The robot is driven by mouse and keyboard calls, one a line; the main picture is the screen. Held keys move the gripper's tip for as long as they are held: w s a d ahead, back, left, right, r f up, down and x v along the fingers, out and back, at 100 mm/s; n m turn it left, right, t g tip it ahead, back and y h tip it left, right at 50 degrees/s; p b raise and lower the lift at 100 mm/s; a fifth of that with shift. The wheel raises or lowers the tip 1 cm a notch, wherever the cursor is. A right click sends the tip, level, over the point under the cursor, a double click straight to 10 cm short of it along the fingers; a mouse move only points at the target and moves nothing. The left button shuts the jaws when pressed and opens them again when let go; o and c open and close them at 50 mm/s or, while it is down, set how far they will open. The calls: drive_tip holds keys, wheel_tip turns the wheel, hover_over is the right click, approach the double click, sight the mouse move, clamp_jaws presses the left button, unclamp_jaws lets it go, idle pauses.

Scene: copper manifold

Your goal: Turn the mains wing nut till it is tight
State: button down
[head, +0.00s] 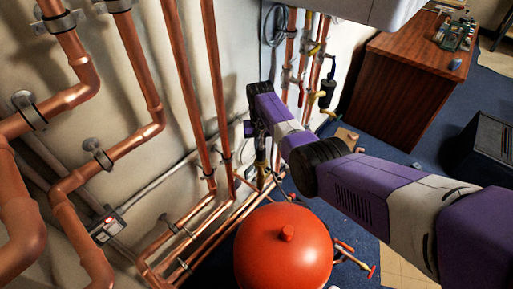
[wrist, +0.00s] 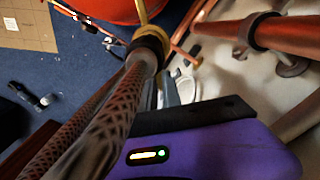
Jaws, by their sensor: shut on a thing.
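My gripper (head: 257,138) is at the wall pipework, at the end of my purple and white arm. Its grey fingers (wrist: 171,90) show only partly in the wrist view, behind a braided hose. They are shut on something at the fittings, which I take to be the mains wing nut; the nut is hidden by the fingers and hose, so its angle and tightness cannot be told. A brass fitting (head: 261,152) shows just below the gripper in the head view.
The braided hose (wrist: 118,105) runs close along my gripper. A red round vessel (head: 285,255) stands below. Copper pipes (head: 187,75) line the wall at left. A wooden cabinet (head: 400,85) stands at right on blue carpet, with loose tools (head: 355,260) near the vessel.

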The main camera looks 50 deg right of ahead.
drive_tip(key=shift+s+d+m, duration=0.3)
drive_tip(key=shift+m, duration=0.7)
drive_tip(key=c, duration=1.5)
unclamp_jaws()
drive_tip(key=shift+r+p, duration=0.95)
drive_tip(key=shift+r, duration=2.95)
